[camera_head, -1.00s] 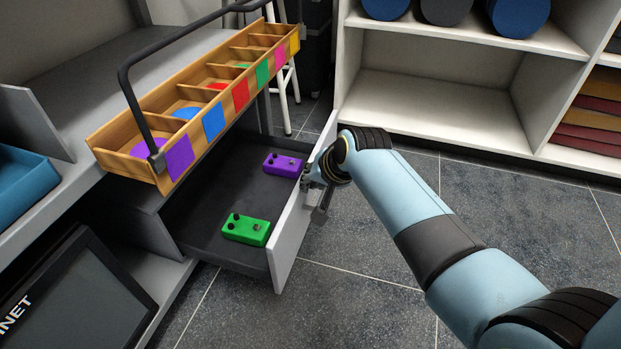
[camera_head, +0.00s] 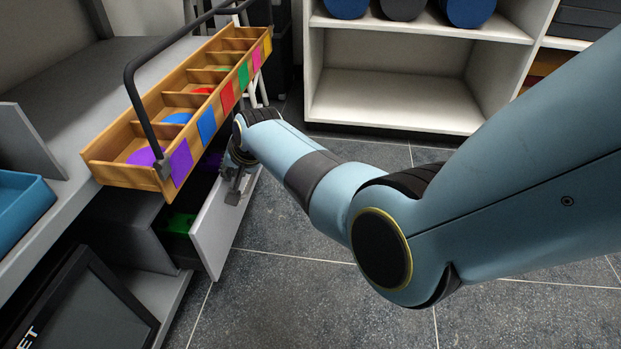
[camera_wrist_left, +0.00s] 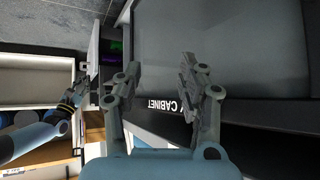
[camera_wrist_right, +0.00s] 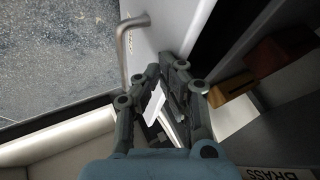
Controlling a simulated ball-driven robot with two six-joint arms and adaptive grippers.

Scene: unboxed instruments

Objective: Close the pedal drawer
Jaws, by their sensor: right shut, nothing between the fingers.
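The pedal drawer is partly open under the wooden tray. Its pale front panel (camera_head: 222,228) stands clear of the cabinet, with a metal handle (camera_head: 233,190) on the outside. A green pedal (camera_head: 179,222) and part of a purple pedal (camera_head: 211,160) show inside. My right gripper (camera_head: 237,168) is at the drawer front near the handle. In the right wrist view its fingers (camera_wrist_right: 166,76) are shut and empty by the pale panel, beside the handle (camera_wrist_right: 126,45); contact is unclear. My left gripper (camera_wrist_left: 160,74) is open and empty in front of the dark cabinet face.
A wooden tray (camera_head: 118,174) with coloured labels and a black carrying bar overhangs the drawer. A blue bin (camera_head: 22,215) sits on the left shelf. A white shelf unit (camera_head: 395,100) stands behind. The tiled floor right of the drawer is open.

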